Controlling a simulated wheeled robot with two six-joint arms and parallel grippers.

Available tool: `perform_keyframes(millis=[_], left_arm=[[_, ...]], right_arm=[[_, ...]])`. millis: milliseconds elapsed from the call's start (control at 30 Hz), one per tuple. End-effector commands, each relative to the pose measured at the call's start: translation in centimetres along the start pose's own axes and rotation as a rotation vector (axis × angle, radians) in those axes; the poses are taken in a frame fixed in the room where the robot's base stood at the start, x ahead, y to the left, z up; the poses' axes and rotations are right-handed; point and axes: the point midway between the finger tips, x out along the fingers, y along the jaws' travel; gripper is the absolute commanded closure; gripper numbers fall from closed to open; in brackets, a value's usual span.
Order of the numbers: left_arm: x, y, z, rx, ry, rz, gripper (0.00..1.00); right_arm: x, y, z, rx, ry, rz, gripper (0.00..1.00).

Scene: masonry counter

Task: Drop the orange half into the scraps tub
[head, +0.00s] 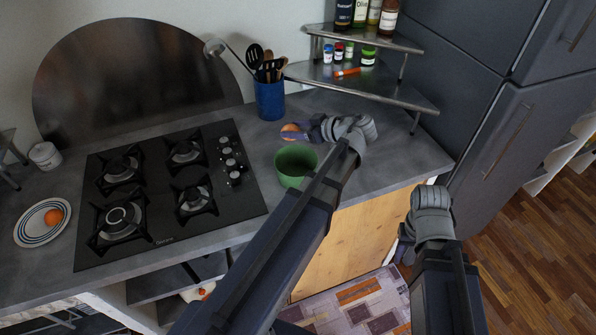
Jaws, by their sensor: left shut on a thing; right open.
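The orange half (290,128) is between the fingertips of my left gripper (297,133), which is shut on it. It is held behind the green tub (295,164), near the blue utensil pot. The tub stands on the counter right of the hob, its open top facing up, and my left arm passes close by its right side. Another orange piece (54,216) lies on a striped plate (42,223) at the far left. My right gripper (404,243) is open, off the counter's front edge at the lower right; its fingertips are partly hidden.
A blue pot (269,100) with utensils stands behind the tub. A metal corner shelf (389,91) with bottles and jars is at the back right. The black hob (167,193) is to the left. The counter right of the tub is clear beneath my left arm.

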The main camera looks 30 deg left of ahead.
Motion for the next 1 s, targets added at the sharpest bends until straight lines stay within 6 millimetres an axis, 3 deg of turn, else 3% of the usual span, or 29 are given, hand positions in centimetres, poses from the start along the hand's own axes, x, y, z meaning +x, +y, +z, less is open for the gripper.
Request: perform_keyframes(millis=[500, 867, 900, 1000], left_arm=[[2.3, 0.0, 4.8, 0.000, 0.000, -0.001, 0.95], [2.5, 0.0, 5.2, 0.000, 0.000, -0.001, 0.95], [2.5, 0.0, 5.2, 0.000, 0.000, -0.001, 0.37], [2.5, 0.0, 5.2, 0.000, 0.000, -0.001, 0.26]], right_arm=[[5.3, -0.5, -0.3, 0.001, 0.000, 0.000, 0.50], [5.7, -0.5, -0.3, 0.001, 0.000, 0.000, 0.50], [5.7, -0.5, -0.3, 0.001, 0.000, 0.000, 0.50], [5.7, -0.5, -0.3, 0.001, 0.000, 0.000, 0.50]])
